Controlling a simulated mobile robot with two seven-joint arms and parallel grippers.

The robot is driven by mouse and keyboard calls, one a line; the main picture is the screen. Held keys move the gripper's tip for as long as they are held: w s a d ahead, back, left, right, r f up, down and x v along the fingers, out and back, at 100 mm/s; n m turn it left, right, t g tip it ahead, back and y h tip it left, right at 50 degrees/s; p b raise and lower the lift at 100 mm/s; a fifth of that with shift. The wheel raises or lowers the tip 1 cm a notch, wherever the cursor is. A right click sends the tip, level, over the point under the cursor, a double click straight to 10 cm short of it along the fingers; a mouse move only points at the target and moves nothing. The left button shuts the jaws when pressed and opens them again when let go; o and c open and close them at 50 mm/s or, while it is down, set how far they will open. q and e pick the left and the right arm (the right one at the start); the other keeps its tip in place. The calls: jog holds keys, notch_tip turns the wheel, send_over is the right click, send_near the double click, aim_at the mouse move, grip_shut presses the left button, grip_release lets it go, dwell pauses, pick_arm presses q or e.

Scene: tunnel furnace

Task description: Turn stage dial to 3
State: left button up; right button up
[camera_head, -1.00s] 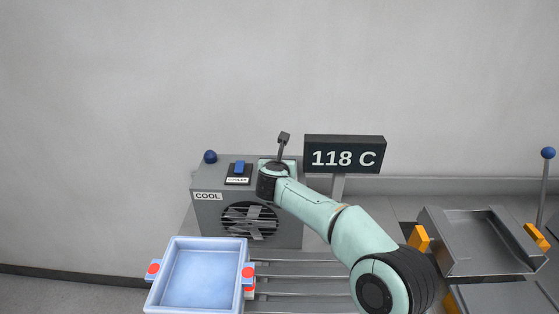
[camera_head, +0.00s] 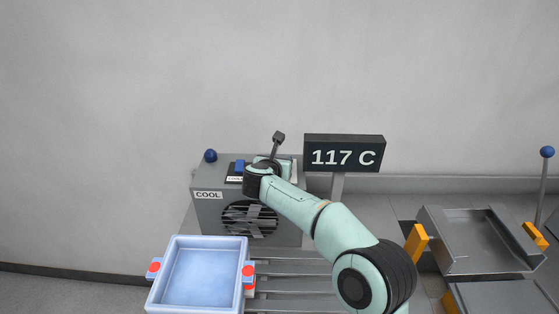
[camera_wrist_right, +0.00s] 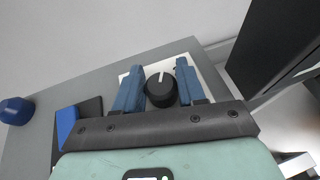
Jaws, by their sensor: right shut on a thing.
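The stage dial (camera_wrist_right: 161,92) is a round black knob with a white pointer line, on a white plate (camera_wrist_right: 126,76) on top of the grey cooler box. In the right wrist view, its line points toward the top of the picture, leaning slightly right. My right gripper (camera_wrist_right: 159,72) has its two blue fingers on either side of the knob and is shut on it. No numbers on the plate are readable. In the head view, my right wrist (camera_head: 266,176) hides the dial. My left gripper is not in view.
A blue cooler switch (camera_head: 239,166) and a blue ball knob (camera_head: 211,155) are left of my wrist. A display (camera_head: 344,154) reading 117 C stands close on the right. A pale blue tray (camera_head: 172,277) sits in front, and a metal tray (camera_head: 440,243) is at right.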

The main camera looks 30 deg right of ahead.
jog(key=shift+w+r+m+g+h+p, duration=0.1)
jog(key=shift+m+g+h+p, duration=0.5)
jog(key=shift+m+g+h, duration=0.35)
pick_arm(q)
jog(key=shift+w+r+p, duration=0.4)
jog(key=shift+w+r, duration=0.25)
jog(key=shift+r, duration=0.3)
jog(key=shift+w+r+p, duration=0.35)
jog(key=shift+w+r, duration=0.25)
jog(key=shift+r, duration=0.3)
pick_arm(e)
jog(key=shift+m+g+h, duration=0.45)
jog(key=shift+m+g, duration=0.6)
jog(key=shift+m, duration=0.1)
jog(key=o, duration=1)
jog(key=shift+c, duration=0.2)
